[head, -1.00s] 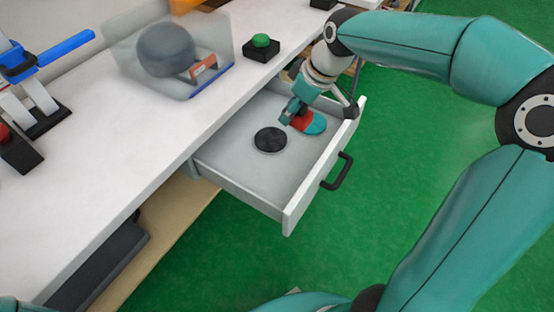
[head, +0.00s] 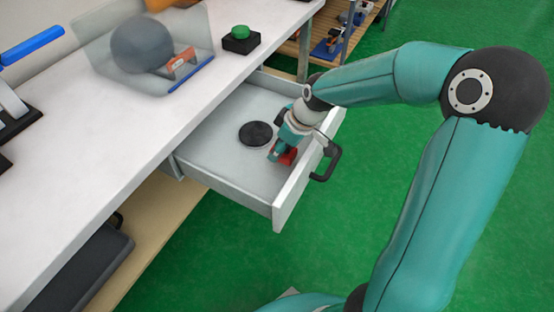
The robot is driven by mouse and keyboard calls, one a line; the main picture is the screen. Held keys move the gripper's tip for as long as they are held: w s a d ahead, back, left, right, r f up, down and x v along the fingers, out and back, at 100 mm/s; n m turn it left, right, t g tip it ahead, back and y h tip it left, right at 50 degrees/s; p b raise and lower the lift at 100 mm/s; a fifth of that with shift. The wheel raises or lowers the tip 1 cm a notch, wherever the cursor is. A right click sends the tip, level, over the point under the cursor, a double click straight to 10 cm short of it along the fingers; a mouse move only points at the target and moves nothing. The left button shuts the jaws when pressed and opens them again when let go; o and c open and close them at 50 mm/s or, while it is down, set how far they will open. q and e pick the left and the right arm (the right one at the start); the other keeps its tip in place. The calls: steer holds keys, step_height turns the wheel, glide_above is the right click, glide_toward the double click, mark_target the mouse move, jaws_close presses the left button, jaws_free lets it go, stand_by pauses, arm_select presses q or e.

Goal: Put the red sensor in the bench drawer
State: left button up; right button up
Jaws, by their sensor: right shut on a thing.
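The bench drawer (head: 215,165) is pulled out from the white bench, with a black handle (head: 326,163) on its front. My right gripper (head: 278,153) reaches down into the drawer near its front panel. It is shut on the red sensor (head: 287,158), which is partly hidden by the fingers. The sensor is inside the drawer's outline, low and close to the front panel. I cannot tell whether it touches the drawer floor. A black disc (head: 256,133) lies on the drawer floor, just beyond the gripper. My left gripper is not in view.
On the white bench top (head: 130,130) stand a clear screen with a grey ball (head: 141,46) behind it and a green button on a black box (head: 240,38). A shelf with tools (head: 330,45) stands at the back. Green floor is free beside the drawer.

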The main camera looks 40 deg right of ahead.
step_height(320, 180, down, 4)
steer(key=shift+f+b, duration=0.1)
steer(key=shift+b, duration=0.3)
steer(key=o, duration=1.2)
steer(key=shift+r, duration=0.4)
steer(key=p+v, duration=0.2)
steer(key=v, duration=0.9)
steer(key=shift+s+r, duration=0.2)
steer(key=shift+r, duration=0.05)
